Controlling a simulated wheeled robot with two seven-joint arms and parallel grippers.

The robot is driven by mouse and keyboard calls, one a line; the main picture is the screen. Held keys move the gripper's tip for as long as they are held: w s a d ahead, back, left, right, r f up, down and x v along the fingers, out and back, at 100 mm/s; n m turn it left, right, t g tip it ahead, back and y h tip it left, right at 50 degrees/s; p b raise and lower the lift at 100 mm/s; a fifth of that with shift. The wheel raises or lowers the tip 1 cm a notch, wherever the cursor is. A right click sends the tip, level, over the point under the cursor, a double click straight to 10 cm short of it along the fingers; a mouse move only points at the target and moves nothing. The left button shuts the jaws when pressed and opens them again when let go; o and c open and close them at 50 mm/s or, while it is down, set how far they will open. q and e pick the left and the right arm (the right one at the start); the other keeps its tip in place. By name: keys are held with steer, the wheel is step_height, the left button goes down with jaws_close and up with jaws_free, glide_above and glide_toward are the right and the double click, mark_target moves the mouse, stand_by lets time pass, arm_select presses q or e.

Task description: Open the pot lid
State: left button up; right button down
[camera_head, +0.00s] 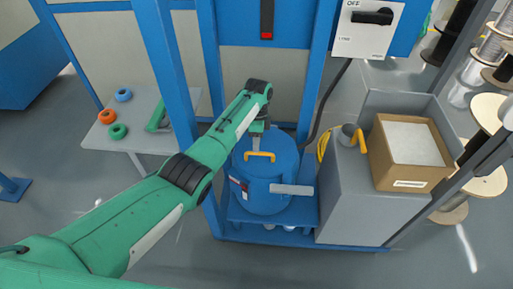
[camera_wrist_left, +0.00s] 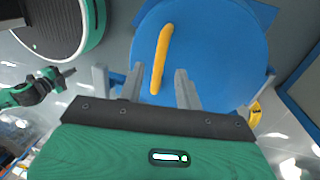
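The blue pot (camera_head: 262,196) stands on a blue stand, its lid (camera_head: 284,152) on top with a yellow-orange handle (camera_head: 260,155). My left gripper (camera_head: 257,128) is over the back of the lid, pointing down. In the left wrist view, the lid (camera_wrist_left: 215,50) fills the upper middle. My left gripper (camera_wrist_left: 156,82) is open there, and the near end of the handle (camera_wrist_left: 162,58) shows between its two grey fingers, with space on both sides. What looks like my right arm's end (camera_wrist_left: 62,76) shows small at the left; its fingers are unclear.
A grey cabinet (camera_head: 345,205) stands right of the pot, carrying a cardboard box (camera_head: 410,185) and a grey cup-like item. Blue posts (camera_head: 165,75) rise behind and left. A table (camera_head: 140,138) with coloured rings is at left. A switch box (camera_head: 368,28) hangs above.

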arm_select(q)
steer(key=shift+s+f, duration=0.15)
steer(key=shift+f, duration=0.65)
steer(key=shift+s+f, duration=0.15)
steer(key=shift+f, duration=0.6)
arm_select(e)
steer(key=shift+w+r, duration=0.1)
steer(key=shift+r, duration=0.25)
arm_select(q)
steer(key=shift+c, duration=0.2)
jaws_close()
steer(key=shift+w+r, duration=0.1)
steer(key=shift+r, duration=0.05)
